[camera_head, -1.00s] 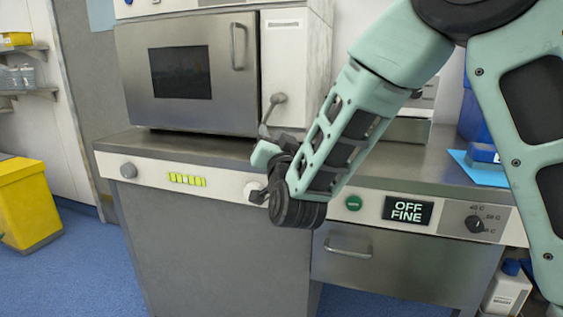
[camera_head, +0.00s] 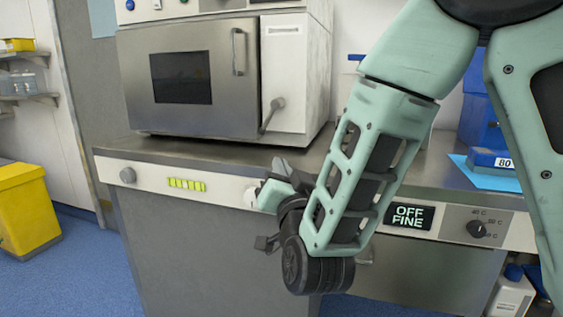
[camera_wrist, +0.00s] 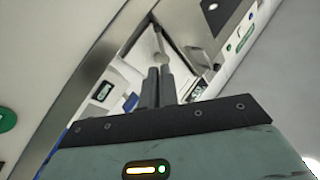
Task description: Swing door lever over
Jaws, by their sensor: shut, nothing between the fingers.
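The steel cabinet (camera_head: 206,107) has a door with a dark window and an upright handle. The door lever (camera_head: 271,115) is on the pale panel to the right of the door. It has a round knob at its upper right end and slants down to the left. My gripper (camera_head: 283,168) is shut and empty, below and slightly right of the lever, in front of the counter edge and apart from the lever in the head view. In the wrist view my gripper's two fingers (camera_wrist: 159,82) lie close together, and a pale rounded part just beyond their tips may be the lever.
The steel counter (camera_head: 180,150) runs under the cabinet. A blue box (camera_head: 493,160) is at the right. A yellow bin (camera_head: 28,210) stands at the left.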

